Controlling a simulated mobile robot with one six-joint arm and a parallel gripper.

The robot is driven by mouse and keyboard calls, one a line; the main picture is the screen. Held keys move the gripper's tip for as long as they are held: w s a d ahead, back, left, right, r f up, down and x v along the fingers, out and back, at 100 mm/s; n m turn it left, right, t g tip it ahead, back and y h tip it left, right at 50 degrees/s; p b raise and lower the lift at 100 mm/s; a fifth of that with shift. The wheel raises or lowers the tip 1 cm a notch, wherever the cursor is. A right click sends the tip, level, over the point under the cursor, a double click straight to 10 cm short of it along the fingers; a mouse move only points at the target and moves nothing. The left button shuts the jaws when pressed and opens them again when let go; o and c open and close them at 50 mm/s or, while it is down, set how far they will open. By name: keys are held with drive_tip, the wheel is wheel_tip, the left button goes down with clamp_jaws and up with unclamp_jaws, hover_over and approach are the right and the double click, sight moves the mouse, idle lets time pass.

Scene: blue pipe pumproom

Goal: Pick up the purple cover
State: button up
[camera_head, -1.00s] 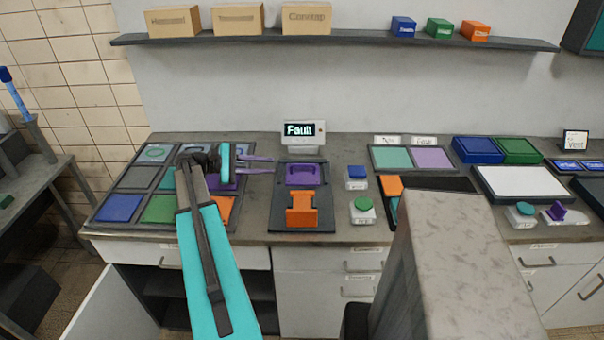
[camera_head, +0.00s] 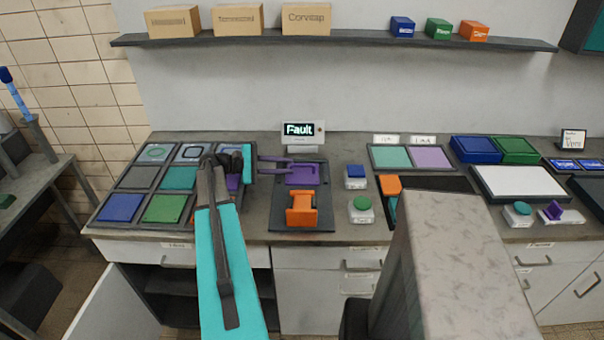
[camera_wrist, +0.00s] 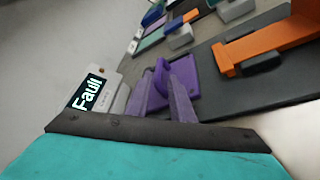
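The purple cover (camera_head: 303,177) lies on the dark board in the middle of the bench, behind an orange clamp-like piece (camera_head: 301,210). In the wrist view the cover (camera_wrist: 187,77) shows with its raised handle just beyond my fingertips. My gripper (camera_head: 288,164) reaches in from the left, and its two purplish fingers are apart at the cover's handle. In the wrist view the fingers of my gripper (camera_wrist: 162,88) look spread to either side of the handle. I cannot tell whether they touch it. My fingers partly hide the cover.
A small display reading "Fault" (camera_head: 302,131) stands just behind the board. A tray of coloured tiles (camera_head: 121,208) lies to the left under my arm. A blue button (camera_head: 356,171) and a green button (camera_head: 362,203) stand to the right.

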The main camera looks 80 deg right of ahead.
sight(299, 165)
drive_tip(key=shift+s+d+p, duration=0.25)
drive_tip(key=shift+s+p, duration=0.15)
drive_tip(key=shift+s, duration=0.25)
drive_tip(key=shift+p+x, duration=0.65)
drive_tip(key=shift+x, duration=1.15)
clamp_jaws()
drive_tip(key=shift+r, duration=0.1)
